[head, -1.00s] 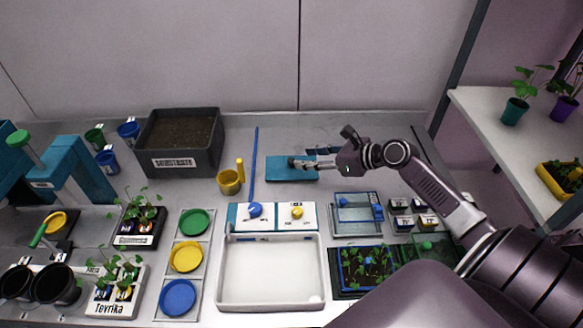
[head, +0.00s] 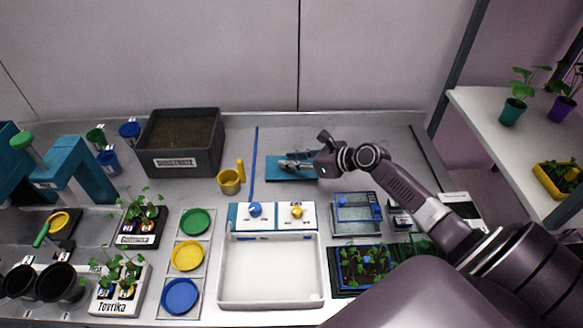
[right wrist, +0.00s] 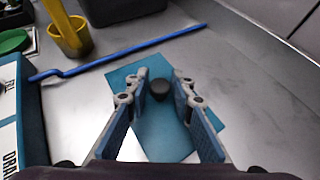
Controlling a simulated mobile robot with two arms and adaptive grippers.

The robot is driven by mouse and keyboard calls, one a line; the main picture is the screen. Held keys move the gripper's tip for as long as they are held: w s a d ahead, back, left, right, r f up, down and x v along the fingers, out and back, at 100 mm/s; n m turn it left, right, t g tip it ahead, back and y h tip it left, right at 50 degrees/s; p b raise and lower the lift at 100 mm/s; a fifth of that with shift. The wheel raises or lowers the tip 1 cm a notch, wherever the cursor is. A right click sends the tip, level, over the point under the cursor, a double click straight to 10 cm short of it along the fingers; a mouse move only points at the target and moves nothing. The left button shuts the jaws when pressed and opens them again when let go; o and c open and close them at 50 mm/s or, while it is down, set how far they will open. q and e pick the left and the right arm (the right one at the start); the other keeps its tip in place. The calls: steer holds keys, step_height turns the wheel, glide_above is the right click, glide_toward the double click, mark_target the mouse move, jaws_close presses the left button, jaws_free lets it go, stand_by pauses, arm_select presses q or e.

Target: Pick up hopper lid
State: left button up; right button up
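The hopper lid, a flat teal plate (head: 286,176), lies on the bench towards the back. In the right wrist view the lid (right wrist: 163,135) has a dark round knob (right wrist: 159,90). My right gripper (head: 283,163) is over the lid. In the right wrist view its two fingers (right wrist: 160,82) are open, one on each side of the knob, with a visible gap on both sides. The fingers hide part of the plate in the head view. My left gripper is not in view.
A blue rod (head: 254,165) and a yellow cup (head: 229,182) lie left of the lid. A dark substrate box (head: 181,165) stands further left. Bare bench lies behind the lid.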

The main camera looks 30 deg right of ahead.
jaws_close()
